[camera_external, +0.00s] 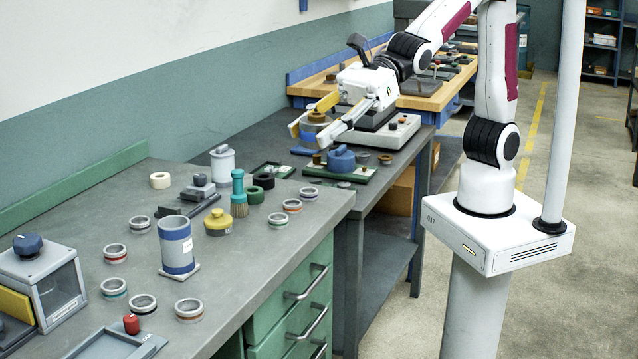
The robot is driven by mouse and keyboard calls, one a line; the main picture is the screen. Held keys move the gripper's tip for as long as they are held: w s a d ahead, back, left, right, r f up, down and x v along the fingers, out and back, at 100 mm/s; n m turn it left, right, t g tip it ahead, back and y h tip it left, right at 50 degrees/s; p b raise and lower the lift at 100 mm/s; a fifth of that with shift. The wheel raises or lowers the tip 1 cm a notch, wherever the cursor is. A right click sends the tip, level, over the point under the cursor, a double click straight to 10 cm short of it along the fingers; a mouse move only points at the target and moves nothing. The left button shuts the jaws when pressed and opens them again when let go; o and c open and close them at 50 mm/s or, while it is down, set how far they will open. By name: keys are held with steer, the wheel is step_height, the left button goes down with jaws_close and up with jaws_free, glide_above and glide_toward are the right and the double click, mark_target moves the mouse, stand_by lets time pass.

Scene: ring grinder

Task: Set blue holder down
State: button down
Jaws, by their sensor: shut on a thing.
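My gripper (307,134) reaches over the back bench from the arm at the upper right. Its two long fingers point down to the left, one yellowish and one white. It is shut on the blue holder (306,139), which shows as a small blue part between the fingertips, below a grey body with a brass-coloured top. The fingers hide much of it, and I cannot tell whether its underside touches the bench. A second blue, round-topped piece (341,160) sits on a green board (352,173) just in front and to the right.
A grinder-like machine (400,128) stands right behind the gripper. Another green board (270,168) lies to the left. The front bench (100,205) carries several rings, a blue-grey cylinder (176,245), a green brush (239,195) and a yellow-lidded pot (218,223).

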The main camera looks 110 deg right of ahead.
steer(key=w+d+f+m+h, duration=0.1)
steer(key=w+d+f, duration=0.2)
steer(key=d+f, duration=0.35)
steer(key=w+d+f+m+t+h, duration=0.1)
steer(key=w+d+f, duration=0.25)
steer(key=d, duration=0.65)
steer(key=w+d+f+m+h, duration=0.1)
steer(key=w+d+f+h, duration=0.1)
steer(key=d+f, duration=0.5)
steer(key=n+g+y, duration=0.3)
steer(key=n+y, duration=0.3)
steer(key=y, duration=0.1)
glide_above(242, 254)
steer(key=shift+f, duration=0.65)
steer(key=shift+a, duration=0.1)
steer(key=shift+f, duration=0.1)
steer(key=shift+f, duration=3.05)
steer(key=shift+f, duration=1.85)
